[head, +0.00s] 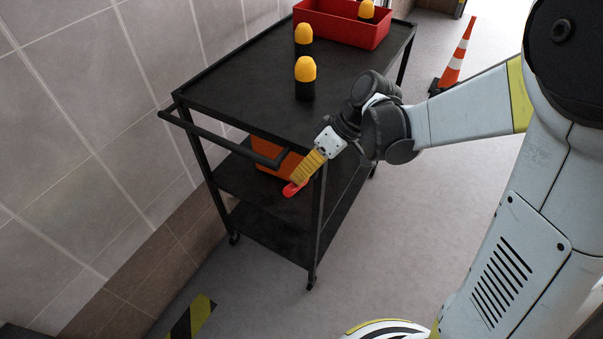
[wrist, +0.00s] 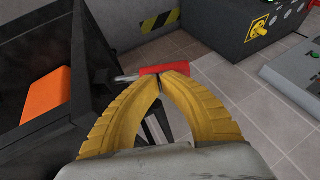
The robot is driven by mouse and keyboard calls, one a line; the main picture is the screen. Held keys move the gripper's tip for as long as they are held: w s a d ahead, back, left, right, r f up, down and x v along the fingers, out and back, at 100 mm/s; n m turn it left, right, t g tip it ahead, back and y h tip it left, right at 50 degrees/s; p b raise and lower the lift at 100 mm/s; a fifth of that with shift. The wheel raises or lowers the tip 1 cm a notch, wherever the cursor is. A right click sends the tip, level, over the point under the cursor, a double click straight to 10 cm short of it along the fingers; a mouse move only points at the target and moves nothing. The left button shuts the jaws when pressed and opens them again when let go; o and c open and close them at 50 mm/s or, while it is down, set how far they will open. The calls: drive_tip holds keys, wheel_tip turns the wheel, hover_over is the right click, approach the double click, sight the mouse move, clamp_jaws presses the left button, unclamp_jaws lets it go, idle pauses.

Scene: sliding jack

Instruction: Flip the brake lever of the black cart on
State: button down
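The black cart (head: 262,75) stands by the wall, with a top deck, lower shelves and a push bar. Its brake lever has a red grip (head: 293,189), which sits at the cart's near end below the top deck. In the wrist view the red grip (wrist: 164,69) lies crosswise on a thin metal rod that reaches left toward the cart. My gripper (head: 297,184) has yellow ribbed fingers. In the wrist view its fingertips (wrist: 160,80) meet right at the red grip, with nothing visible between them. I cannot tell whether they touch the grip.
Yellow-capped black cylinders (head: 305,78) and a red bin (head: 342,22) stand on the cart's top. An orange box (head: 272,158) is on the shelf below. A traffic cone (head: 456,58) stands behind at the right. Floor is clear right of the cart.

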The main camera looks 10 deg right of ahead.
drive_tip(key=shift+s+a+f+t, duration=0.1)
drive_tip(key=shift+s+f+t, duration=0.1)
drive_tip(key=shift+f+t, duration=0.1)
drive_tip(key=shift+s+a+f+n+t+h+b, duration=0.15)
drive_tip(key=shift+s+a+f+n+t+h, duration=0.1)
drive_tip(key=shift+f+t+h, duration=0.2)
drive_tip(key=shift+s+a+f+n+t+h+b, duration=0.15)
drive_tip(key=shift+s+f+t+h, duration=0.1)
drive_tip(key=shift+f+t+h, duration=0.25)
drive_tip(key=shift+s+a+f+n+t+h+b, duration=0.15)
drive_tip(key=shift+f+t+h+b, duration=0.25)
drive_tip(key=shift+f+b, duration=0.35)
drive_tip(key=shift+f+n+t+h+b, duration=0.1)
drive_tip(key=shift+f+t+h+b, duration=0.2)
drive_tip(key=shift+f+t+b, duration=0.35)
drive_tip(key=shift+s+a+f+n+t+h+b, duration=0.15)
drive_tip(key=shift+f+t+h+b, duration=0.2)
drive_tip(key=shift+f+b, duration=0.55)
drive_tip(key=shift+d+f, duration=0.15)
